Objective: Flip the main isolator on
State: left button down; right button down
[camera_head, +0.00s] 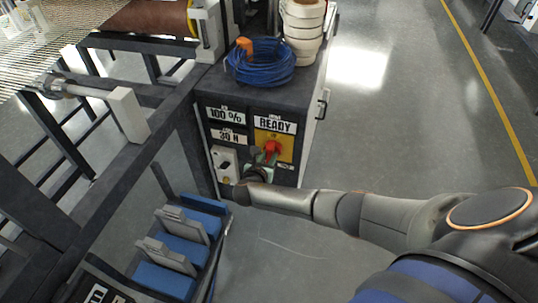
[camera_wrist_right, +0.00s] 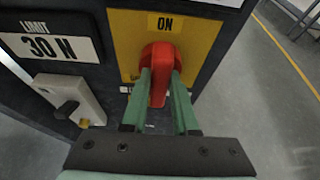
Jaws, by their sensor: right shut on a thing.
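The main isolator is a red rotary handle (camera_wrist_right: 159,72) on a yellow plate (camera_wrist_right: 127,38) marked ON at the top. In the head view the red handle (camera_head: 272,147) sits on the front of the dark cabinet, below the READY label. My right gripper (camera_wrist_right: 162,90) has its green fingers on both sides of the handle's grip and is shut on it. The grip looks upright, in line with the ON mark. In the head view my right gripper (camera_head: 268,160) reaches the cabinet from the right and partly covers the plate's lower part. My left gripper is not in view.
A small grey switch box (camera_wrist_right: 70,100) with a dark knob is left of the isolator. The cabinet top holds a blue cable coil (camera_head: 260,62) and stacked cream rings (camera_head: 303,30). A rack with blue pads (camera_head: 165,279) stands at lower left. Floor right of the cabinet is clear.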

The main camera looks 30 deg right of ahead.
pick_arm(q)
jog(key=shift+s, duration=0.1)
pick_arm(e)
jog(key=c, duration=0.7)
grip_release()
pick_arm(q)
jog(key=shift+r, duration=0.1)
pick_arm(e)
jog(key=shift+s+a+r, duration=0.2)
jog(key=shift+s+a, duration=0.05)
jog(key=shift+a, duration=0.05)
pick_arm(q)
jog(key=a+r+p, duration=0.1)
jog(key=p, duration=0.1)
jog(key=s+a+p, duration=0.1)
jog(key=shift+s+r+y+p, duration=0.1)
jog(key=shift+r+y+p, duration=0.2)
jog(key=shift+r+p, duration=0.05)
pick_arm(e)
jog(key=v, duration=1.1)
jog(key=shift+s+a+r, duration=0.1)
jog(key=shift+s+a, duration=0.1)
jog(key=shift+a, duration=0.05)
